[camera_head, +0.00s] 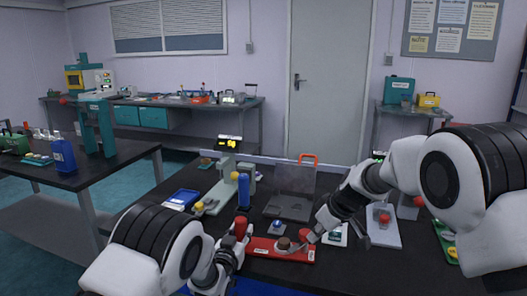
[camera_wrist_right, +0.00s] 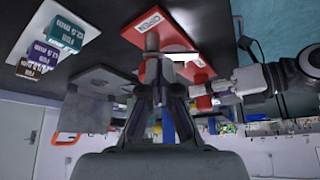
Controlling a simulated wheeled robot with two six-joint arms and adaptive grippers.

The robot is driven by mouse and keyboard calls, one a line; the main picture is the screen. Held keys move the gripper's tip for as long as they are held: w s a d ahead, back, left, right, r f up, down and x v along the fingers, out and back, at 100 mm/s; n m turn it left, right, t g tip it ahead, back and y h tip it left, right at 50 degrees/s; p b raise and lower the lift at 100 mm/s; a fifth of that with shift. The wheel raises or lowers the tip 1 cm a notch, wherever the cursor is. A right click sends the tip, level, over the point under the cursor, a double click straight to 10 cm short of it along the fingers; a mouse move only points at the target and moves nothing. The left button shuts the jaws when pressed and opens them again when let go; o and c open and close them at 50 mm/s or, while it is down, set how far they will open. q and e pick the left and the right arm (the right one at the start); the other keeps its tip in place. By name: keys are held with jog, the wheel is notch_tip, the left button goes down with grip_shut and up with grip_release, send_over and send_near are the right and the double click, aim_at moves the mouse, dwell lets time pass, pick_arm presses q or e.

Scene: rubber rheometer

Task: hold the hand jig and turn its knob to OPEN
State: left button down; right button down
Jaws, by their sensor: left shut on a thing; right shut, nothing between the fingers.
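My left gripper (camera_head: 236,248) is shut on this handle, which also shows in the wrist view (camera_wrist_right: 203,102). My right gripper (camera_head: 303,240) is shut and empty, its tips close beside the knob. I cannot tell whether they touch it; the fingers (camera_wrist_right: 153,68) partly hide it.
A grey stand with a clear panel (camera_head: 293,190) and orange handle is behind the jig. A blue cylinder (camera_head: 243,190) stands at its left. Labelled boxes (camera_wrist_right: 48,50) sit beside the jig. Other devices crowd the right.

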jog(key=shift+f, duration=0.3)
jog(key=shift+w+a, duration=0.3)
jog(key=shift+w, duration=0.25)
dwell(0.7)
jog(key=shift+w+d, duration=0.15)
jog(key=shift+d, duration=0.15)
dwell(0.4)
jog(key=shift+w+d, duration=0.2)
jog(key=shift+w, duration=0.05)
jog(key=shift+d, duration=0.1)
dwell(0.4)
jog(key=shift+s+d, duration=0.2)
jog(key=shift+d, duration=0.05)
notch_tip(320, 180, up, 6)
dwell(0.3)
